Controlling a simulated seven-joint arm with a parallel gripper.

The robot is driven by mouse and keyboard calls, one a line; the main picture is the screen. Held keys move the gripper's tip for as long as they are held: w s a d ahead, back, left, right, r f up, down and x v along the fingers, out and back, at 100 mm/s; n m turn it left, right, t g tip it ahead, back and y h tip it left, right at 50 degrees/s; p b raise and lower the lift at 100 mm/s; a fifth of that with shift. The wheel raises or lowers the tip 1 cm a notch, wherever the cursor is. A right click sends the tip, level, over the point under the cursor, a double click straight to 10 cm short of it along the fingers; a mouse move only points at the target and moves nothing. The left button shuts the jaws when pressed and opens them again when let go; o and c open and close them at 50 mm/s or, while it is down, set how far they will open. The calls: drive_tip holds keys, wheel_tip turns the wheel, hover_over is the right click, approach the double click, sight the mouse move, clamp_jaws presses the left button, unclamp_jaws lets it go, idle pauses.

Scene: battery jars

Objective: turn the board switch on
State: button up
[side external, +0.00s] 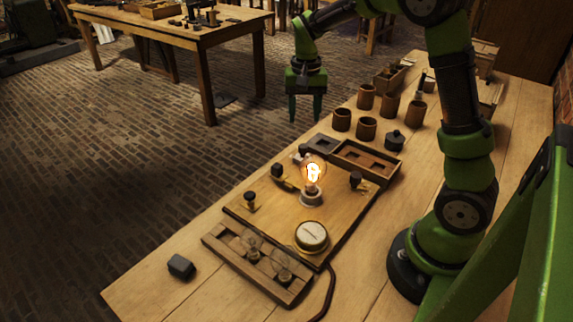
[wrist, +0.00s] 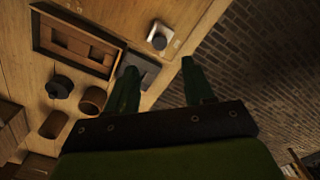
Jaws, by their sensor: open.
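The wooden board (side external: 275,230) lies on the workbench and carries a glass bulb (side external: 313,173), which glows brightly. A small pale fitting with a dark part (side external: 300,157), seemingly the board switch, sits at the board's far edge; its lever position is too small to tell. A pale fitting with a round dark top (wrist: 158,38), likely the same one, shows in the wrist view, ahead of the fingertips. My gripper (side external: 304,118) is open and empty, pointing down, well above the bench near the board's far end. Its two fingers (wrist: 159,68) are spread in the wrist view.
The board also bears a round gauge (side external: 312,236) and black-topped posts (side external: 249,200). A compartment tray (side external: 395,172), a grey block (side external: 321,144), brown cups (side external: 366,129) and a black jar (side external: 394,141) stand beyond. A jar rack (side external: 225,250) and a dark block (side external: 181,266) are nearer.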

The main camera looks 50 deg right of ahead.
wheel_tip(320, 180, up, 7)
drive_tip(key=shift+r, duration=0.2)
idle(0.3)
drive_tip(key=s+a+r+n+t+y, duration=0.2)
drive_tip(key=s+a+n+t, duration=0.4)
drive_tip(key=s+a, duration=0.8)
drive_tip(key=shift+s+a+t, duration=0.4)
drive_tip(key=shift+s+t, duration=0.2)
drive_tip(key=shift+s, duration=0.6)
